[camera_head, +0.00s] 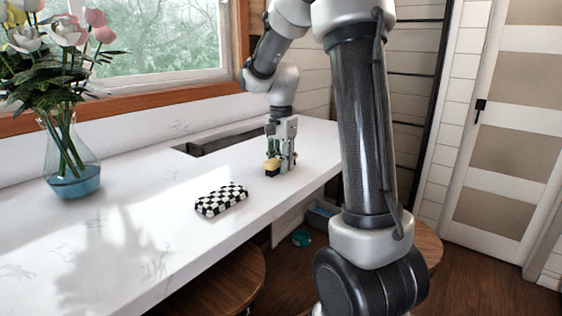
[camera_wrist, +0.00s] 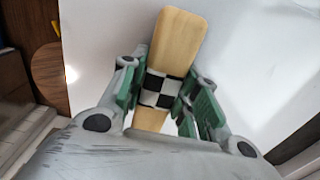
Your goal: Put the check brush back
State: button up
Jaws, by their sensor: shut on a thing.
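The check brush (camera_wrist: 177,45) has a pale wooden body and a black-and-white checked band. In the wrist view my gripper (camera_wrist: 160,92) is shut on it at the checked band, with green finger pads on both sides. In the head view my gripper (camera_head: 281,158) points down over the white counter, and the brush's yellowish end (camera_head: 271,165) shows at its left side. The brush is at or just above the counter; I cannot tell if it touches. Its lower part is hidden by my gripper.
A checked black-and-white rounded block (camera_head: 221,199) lies on the white counter (camera_head: 120,250), left of and nearer than my gripper. A sink recess (camera_head: 205,146) is behind. A glass flower vase (camera_head: 72,170) stands far left. Stools (camera_head: 230,285) are below the front edge.

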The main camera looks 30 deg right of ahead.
aim_at(281, 157)
jog(key=o, duration=1)
jog(key=shift+o, duration=0.2)
notch_tip(281, 157, up, 12)
jog(key=s+a+f+n+t, duration=0.2)
jog(key=s+n, duration=0.5)
jog(key=s, duration=0.5)
jog(key=s+a+f+n+t, duration=0.2)
jog(key=s+n, duration=0.5)
jog(key=s, duration=0.4)
jog(key=shift+s+a+f, duration=0.35)
jog(key=shift+a+f, duration=0.1)
jog(key=shift+a, duration=0.1)
